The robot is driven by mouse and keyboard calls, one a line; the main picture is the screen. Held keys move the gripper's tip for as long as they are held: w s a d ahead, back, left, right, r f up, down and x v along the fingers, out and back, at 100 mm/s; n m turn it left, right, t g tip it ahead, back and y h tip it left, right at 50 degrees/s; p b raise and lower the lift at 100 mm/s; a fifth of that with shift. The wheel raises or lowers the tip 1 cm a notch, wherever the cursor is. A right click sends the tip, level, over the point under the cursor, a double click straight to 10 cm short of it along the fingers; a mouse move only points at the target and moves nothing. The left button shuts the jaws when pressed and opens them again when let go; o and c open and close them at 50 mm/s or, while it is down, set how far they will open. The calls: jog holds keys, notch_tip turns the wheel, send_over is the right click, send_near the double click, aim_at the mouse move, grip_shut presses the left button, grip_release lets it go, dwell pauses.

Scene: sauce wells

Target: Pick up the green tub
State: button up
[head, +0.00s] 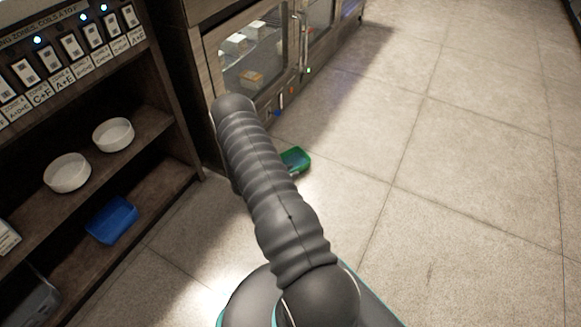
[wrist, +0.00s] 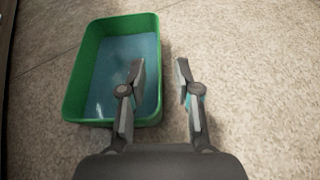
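The green tub (head: 296,158) is on the tiled floor beside the cabinet with glass doors, partly hidden behind my arm in the head view. In the wrist view the green tub (wrist: 75,82) fills the upper left, with a bluish inside. My gripper (wrist: 160,66) is open and empty. Its left finger overlaps the inside of the tub in the picture and its right finger is outside, so the tub's right wall lies between them in the view. I cannot tell how high the fingers are above the rim. In the head view my gripper is hidden behind my arm.
A dark shelf unit (head: 160,122) on the left holds two white bowls (head: 67,172) and a blue tub (head: 112,219). The cabinet (head: 212,45) with glass doors stands close behind the green tub. The floor (head: 460,190) to the right is clear.

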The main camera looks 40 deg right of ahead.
aim_at(295, 170)
jog(key=x, duration=0.3)
jog(key=shift+f, duration=0.15)
grip_shut()
jog(key=shift+w, duration=0.1)
